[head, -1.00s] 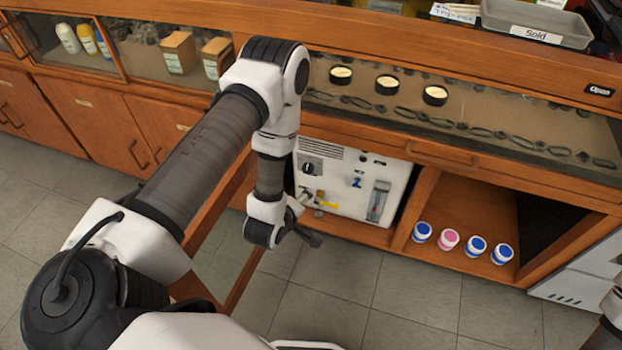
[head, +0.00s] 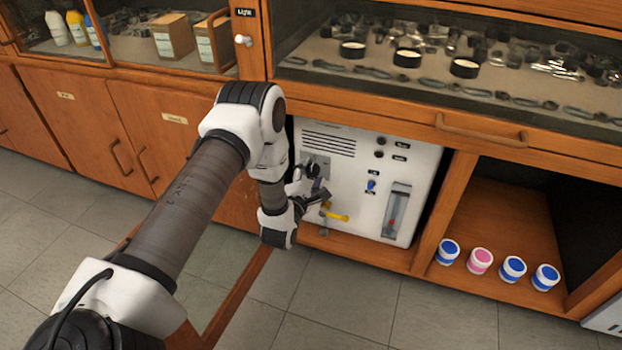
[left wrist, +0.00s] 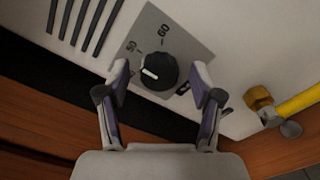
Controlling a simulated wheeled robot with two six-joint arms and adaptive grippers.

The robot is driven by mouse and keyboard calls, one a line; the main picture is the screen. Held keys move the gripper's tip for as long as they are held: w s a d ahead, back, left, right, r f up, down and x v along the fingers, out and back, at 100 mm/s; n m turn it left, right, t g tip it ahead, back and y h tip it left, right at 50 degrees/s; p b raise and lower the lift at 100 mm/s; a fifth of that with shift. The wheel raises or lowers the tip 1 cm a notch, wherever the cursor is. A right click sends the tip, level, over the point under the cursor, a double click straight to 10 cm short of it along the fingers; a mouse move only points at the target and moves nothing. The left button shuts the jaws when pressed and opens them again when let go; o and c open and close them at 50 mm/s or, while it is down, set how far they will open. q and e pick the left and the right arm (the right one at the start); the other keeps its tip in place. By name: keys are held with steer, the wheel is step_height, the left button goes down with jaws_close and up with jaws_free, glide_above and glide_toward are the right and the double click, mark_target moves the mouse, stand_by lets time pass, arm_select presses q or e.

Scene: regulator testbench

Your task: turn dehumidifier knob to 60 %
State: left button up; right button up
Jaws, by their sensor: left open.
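The dehumidifier knob (left wrist: 157,72) is round and black with a white pointer mark. It sits on a grey plate (left wrist: 185,38) with printed numbers; one at the top of the left wrist view looks like 60. In the head view my left gripper (head: 316,186) is at the left side of the white dehumidifier front (head: 350,190) and partly covers the knob. My right gripper is not in view.
A yellow lever (head: 336,215) sticks out just below and right of the gripper, also in the left wrist view (left wrist: 295,102). Several lidded jars (head: 480,261) stand on the right shelf.

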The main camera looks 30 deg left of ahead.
arm_select(q)
steer(key=shift+w, duration=0.1)
steer(key=c, duration=1.1)
steer(key=shift+c, duration=0.2)
steer(key=shift+r+m+p, duration=0.1)
steer(key=shift+m+p, duration=0.25)
steer(key=shift+m, duration=0.05)
steer(key=shift+r+m+p, duration=0.1)
steer(key=shift+m+p, duration=0.5)
steer(key=shift+m, duration=0.3)
steer(key=m+p, duration=0.2)
steer(key=m, duration=0.2)
steer(key=shift+p, duration=0.35)
steer(key=m+p, duration=0.2)
steer(key=m, duration=0.3)
steer(key=shift+m+p, duration=0.3)
